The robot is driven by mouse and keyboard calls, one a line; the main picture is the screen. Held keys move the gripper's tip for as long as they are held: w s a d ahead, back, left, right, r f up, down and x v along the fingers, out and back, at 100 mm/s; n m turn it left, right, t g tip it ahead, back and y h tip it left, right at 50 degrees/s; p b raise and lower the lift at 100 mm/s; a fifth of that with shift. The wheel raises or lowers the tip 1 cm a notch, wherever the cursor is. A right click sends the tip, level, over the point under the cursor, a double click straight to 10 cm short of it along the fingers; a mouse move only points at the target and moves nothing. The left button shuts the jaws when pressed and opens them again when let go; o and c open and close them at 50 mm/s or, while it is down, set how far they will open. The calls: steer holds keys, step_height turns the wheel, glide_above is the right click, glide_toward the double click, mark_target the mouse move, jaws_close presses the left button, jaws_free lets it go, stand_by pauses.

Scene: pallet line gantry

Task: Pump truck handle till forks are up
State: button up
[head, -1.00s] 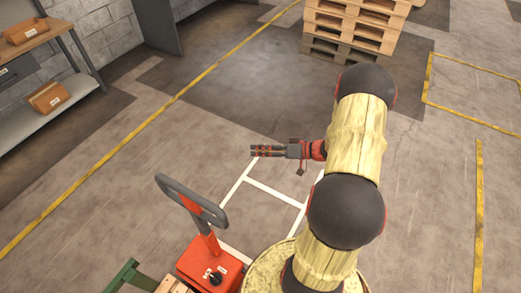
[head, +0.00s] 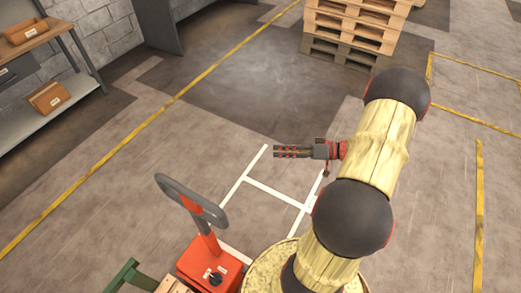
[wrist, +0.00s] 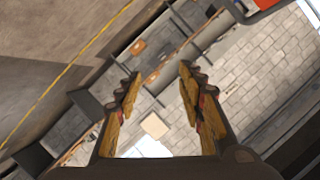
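The pallet truck's handle (head: 178,193) is a dark grey loop on a red stem (head: 207,240). It rises, leaning, from the truck's red-orange body (head: 210,268) at the bottom of the head view. My gripper (head: 278,151) is up and to the right of the handle, pointing left, apart from it and empty. In the wrist view my gripper (wrist: 160,88) shows its two fingers spread, with nothing between them. The forks are not visible in the head view.
A stack of wooden pallets (head: 353,30) stands at the back. A shelf bench (head: 50,105) with cardboard boxes is at the left by the wall. A green frame piece (head: 124,277) is beside the truck. White and yellow lines mark the floor, which is clear around my gripper.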

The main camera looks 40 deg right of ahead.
steer(key=shift+v, duration=1.45)
steer(key=shift+c, duration=0.9)
